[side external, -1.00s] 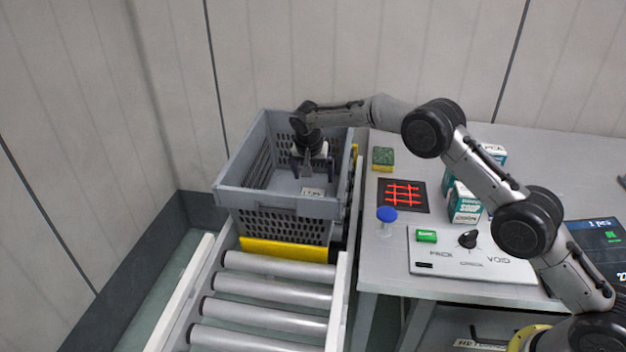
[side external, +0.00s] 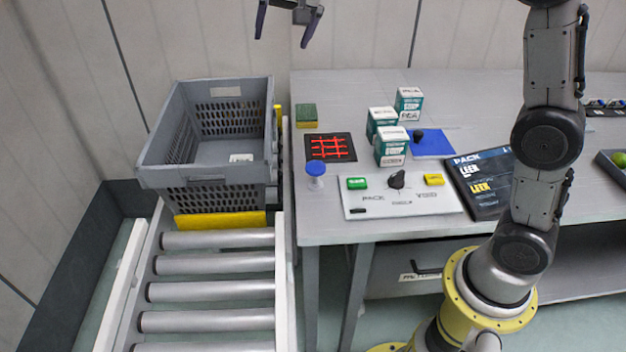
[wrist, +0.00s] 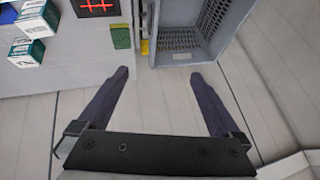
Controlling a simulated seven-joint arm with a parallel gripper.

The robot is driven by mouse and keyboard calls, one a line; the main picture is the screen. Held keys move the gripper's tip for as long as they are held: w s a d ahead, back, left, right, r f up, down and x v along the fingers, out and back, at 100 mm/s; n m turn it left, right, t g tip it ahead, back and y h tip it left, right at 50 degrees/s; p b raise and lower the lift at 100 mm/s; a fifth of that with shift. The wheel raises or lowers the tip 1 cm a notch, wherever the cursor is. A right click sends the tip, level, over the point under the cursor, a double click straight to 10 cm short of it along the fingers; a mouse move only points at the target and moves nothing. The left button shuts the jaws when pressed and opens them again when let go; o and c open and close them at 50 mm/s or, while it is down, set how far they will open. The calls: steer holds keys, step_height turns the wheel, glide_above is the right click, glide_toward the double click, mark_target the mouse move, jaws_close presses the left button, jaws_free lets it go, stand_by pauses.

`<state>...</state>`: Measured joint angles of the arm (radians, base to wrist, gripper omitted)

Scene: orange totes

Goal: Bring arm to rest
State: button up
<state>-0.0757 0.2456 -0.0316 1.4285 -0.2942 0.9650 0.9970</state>
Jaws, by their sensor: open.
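My gripper (side external: 284,25) is at the top edge of the side external view, raised above and behind the back of the table. Its two dark fingers are spread with nothing between them. In the wrist view the open fingers (wrist: 158,88) have bare floor between them, with the table and crate beyond their tips. The grey crate (side external: 205,150) stands on the roller conveyor at the left. A white label lies inside it, and no other item shows in it. The crate also shows at the top right of the wrist view (wrist: 184,56). The rest of my arm stands upright at the right.
Rollers (side external: 215,291) run in front of the crate.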

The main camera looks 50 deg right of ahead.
steer(key=s+r+n+y, duration=0.1)
steer(key=s+r+n, duration=0.15)
steer(key=s, duration=2.05)
steer(key=s+a+f+n+y, duration=0.1)
steer(key=s+f+n, duration=0.6)
steer(key=s+f, duration=0.5)
steer(key=shift+s+a+f+g, duration=0.15)
steer(key=shift+s+f+g, duration=0.2)
steer(key=shift+f, duration=0.3)
steer(key=shift+w, duration=0.1)
